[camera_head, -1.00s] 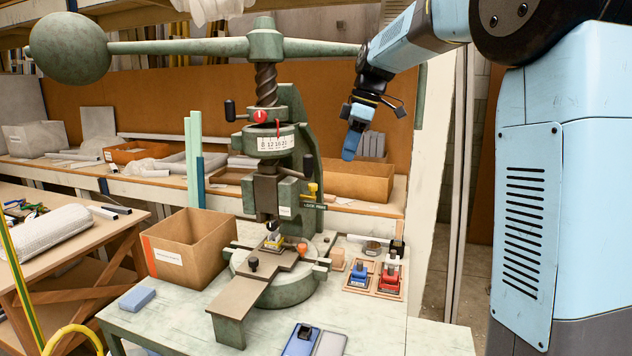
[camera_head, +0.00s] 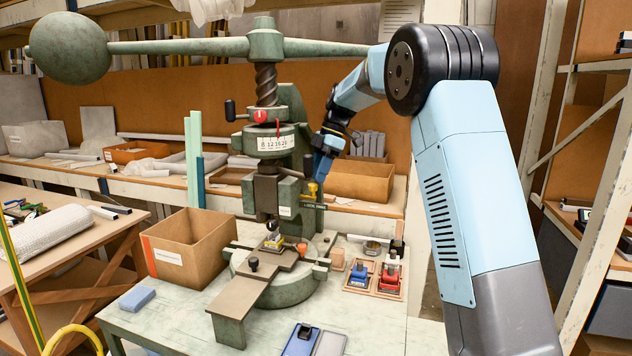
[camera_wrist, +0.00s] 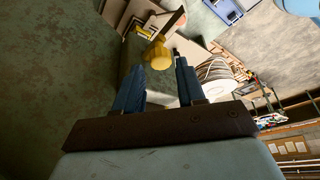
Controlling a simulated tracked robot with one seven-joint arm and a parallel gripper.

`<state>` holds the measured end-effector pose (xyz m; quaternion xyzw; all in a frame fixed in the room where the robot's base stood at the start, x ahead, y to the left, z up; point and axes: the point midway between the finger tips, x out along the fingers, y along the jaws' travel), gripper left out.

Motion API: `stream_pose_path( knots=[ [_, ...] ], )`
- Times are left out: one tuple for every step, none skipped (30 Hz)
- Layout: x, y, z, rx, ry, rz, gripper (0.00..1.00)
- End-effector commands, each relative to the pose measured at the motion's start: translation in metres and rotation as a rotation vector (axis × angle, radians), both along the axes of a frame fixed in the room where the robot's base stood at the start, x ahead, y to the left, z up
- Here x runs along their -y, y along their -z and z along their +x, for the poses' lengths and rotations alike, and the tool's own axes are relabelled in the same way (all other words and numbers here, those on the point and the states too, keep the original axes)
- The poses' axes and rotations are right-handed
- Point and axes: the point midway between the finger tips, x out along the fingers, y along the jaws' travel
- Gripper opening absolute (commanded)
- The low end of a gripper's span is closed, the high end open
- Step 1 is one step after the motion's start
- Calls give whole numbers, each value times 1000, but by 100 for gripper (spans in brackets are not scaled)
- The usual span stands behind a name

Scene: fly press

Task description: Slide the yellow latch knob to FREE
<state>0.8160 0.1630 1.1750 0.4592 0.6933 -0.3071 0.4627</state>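The yellow latch knob (camera_head: 313,188) stands above the dark LOCK/FREE plate (camera_head: 313,206) on the right side of the green press (camera_head: 275,140). It also shows in the wrist view (camera_wrist: 159,56), just past the fingertips and across the gap between them. My gripper (camera_head: 321,174) is just above the knob, its blue fingers pointing down. In the wrist view my gripper (camera_wrist: 158,68) is open, with nothing between the fingers. I cannot tell whether either finger touches the knob. The lettering is too small to tell exactly where the knob sits along the plate.
The press column stands close to the left of my gripper. The long green lever with its ball weight (camera_head: 70,48) reaches across above. A cardboard box (camera_head: 190,248) and wooden trays with blue and red blocks (camera_head: 375,277) are on the table. An open carton (camera_head: 360,181) is behind.

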Motion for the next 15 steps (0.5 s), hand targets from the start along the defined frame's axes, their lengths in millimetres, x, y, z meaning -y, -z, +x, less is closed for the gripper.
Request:
stream_pose_path(
  knots=[
    [-2,7,-2,-2,0,-1,39],
    [-3,10,-2,-2,1,-1,39],
    [-5,14,-3,-2,1,-1,39],
    [-6,17,-3,-2,1,0,39],
    [-7,19,-3,-2,1,-1,39],
    [-8,21,-4,0,2,0,39],
    [-9,23,-4,0,2,0,39],
    [-9,24,-4,0,2,0,39],
    [-9,26,-4,0,2,0,39],
    [-9,26,-4,0,2,0,39],
    [-10,27,-4,0,2,0,39],
    [-10,27,-5,0,3,0,39],
    [-10,27,-5,0,3,0,39],
    [-10,27,-4,0,3,0,39],
    [-9,27,-4,0,3,0,39]
  ],
)
